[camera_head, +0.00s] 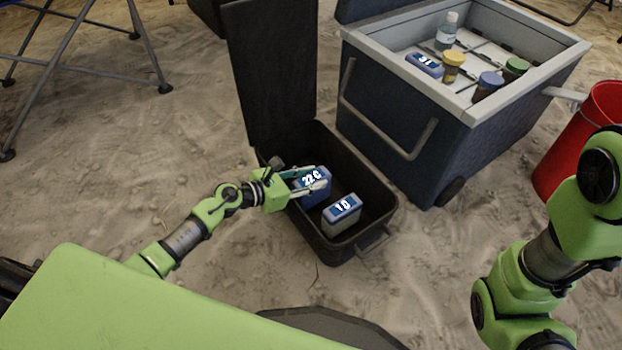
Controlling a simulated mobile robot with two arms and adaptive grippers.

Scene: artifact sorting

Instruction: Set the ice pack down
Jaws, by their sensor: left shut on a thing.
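My left gripper (306,181) reaches into the open black box (384,216) from the left. It is shut on a blue ice pack (317,196) marked "22 C", which is at the box's back left side. I cannot tell whether this pack touches the box floor. A second ice pack (341,216), blue on top with pale sides and marked "1 D", stands in the box just in front and to the right, apart from the gripper. My right arm shows at the lower right; its gripper is out of view.
A grey-blue cooler (400,138) stands open behind the box, holding a blue pack (424,65), a clear bottle (446,31) and several lidded jars. The black box's lid (272,75) stands upright. A red bucket (577,145) is at right.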

